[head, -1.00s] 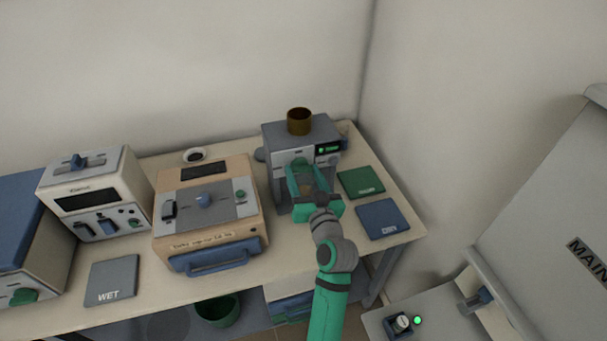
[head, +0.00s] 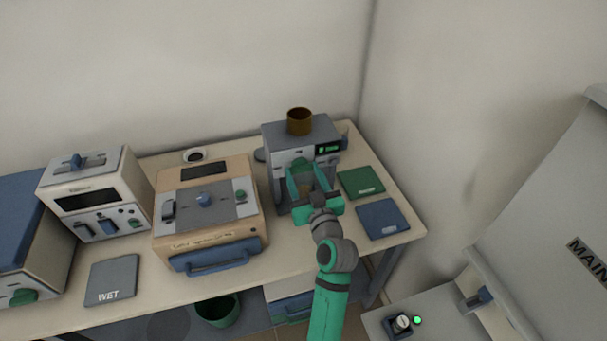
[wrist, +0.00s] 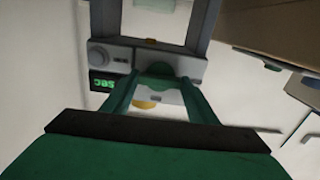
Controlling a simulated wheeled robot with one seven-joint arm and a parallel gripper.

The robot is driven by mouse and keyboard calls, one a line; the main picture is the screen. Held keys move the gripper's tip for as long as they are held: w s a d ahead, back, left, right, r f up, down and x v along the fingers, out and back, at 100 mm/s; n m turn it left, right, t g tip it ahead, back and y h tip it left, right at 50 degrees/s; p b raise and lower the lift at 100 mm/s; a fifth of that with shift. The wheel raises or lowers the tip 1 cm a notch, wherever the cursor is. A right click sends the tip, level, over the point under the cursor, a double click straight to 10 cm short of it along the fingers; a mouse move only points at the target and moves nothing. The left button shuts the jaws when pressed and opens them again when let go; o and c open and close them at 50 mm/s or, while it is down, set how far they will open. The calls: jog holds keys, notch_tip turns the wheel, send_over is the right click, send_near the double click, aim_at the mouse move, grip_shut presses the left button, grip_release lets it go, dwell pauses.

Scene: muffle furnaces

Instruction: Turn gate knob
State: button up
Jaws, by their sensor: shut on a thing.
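The grey machine (head: 300,132) stands at the right end of the bench, with a green lit display on its front. A green knob (head: 299,161) is on its upper front, left of the display. My gripper (head: 304,167) reaches in from the front, its two green fingers shut on the knob. In the wrist view the fingers of my gripper (wrist: 163,82) converge at the green knob (wrist: 158,68), partly hiding it. A yellowish round thing (wrist: 143,104) shows between the fingers.
A brown cup (head: 299,121) sits on top of the machine. A green pad (head: 361,182) and a blue pad (head: 383,218) lie to its right. A beige box machine (head: 208,205) stands close on the left. The wall is behind.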

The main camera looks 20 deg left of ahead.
jog(key=o, duration=1)
jog(key=shift+o, duration=0.2)
jog(key=v, duration=1.1)
jog(key=shift+f, duration=0.1)
